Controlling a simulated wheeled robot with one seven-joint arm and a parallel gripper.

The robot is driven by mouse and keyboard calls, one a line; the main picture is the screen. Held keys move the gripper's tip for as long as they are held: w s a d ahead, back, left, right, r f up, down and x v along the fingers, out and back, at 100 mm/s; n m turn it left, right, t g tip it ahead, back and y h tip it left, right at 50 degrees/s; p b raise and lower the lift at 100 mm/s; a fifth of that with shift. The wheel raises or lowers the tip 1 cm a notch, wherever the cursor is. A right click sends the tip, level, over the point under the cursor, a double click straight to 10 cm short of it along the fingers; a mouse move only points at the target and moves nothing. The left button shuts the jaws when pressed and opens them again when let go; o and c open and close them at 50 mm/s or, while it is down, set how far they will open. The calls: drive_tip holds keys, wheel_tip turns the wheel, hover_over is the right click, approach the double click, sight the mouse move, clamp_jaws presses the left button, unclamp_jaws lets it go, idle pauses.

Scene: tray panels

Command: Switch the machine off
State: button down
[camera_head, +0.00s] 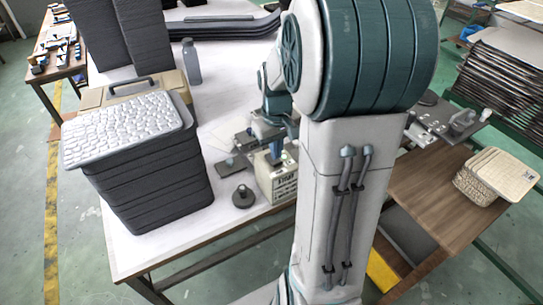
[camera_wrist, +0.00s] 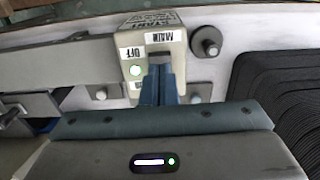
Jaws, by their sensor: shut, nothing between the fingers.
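The machine's control box (camera_head: 283,188) is a cream box with printed labels on the white table, partly hidden behind my arm. In the wrist view the box (camera_wrist: 153,35) appears upside down, with a "MAIN" label (camera_wrist: 158,38), an "OFF" label (camera_wrist: 133,53) and a lit green-white round button or lamp (camera_wrist: 135,71). My gripper (camera_wrist: 160,72) is shut and empty, its blue fingers pointing at the box face beside the lit round. The fingertips cover part of the panel, so I cannot tell whether they touch it or what lies under them. A lower label is partly hidden.
A dark round knob-like part (camera_head: 243,196) stands left of the box. A tall stack of dark trays (camera_head: 150,185) with a pebbled light top stands further left. A bottle (camera_head: 191,62) stands behind.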

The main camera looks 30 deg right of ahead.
drive_tip(key=shift+f+b, duration=0.65)
drive_tip(key=shift+f, duration=0.2)
idle(0.3)
drive_tip(key=shift+r+p, duration=2.75)
drive_tip(key=shift+r, duration=0.75)
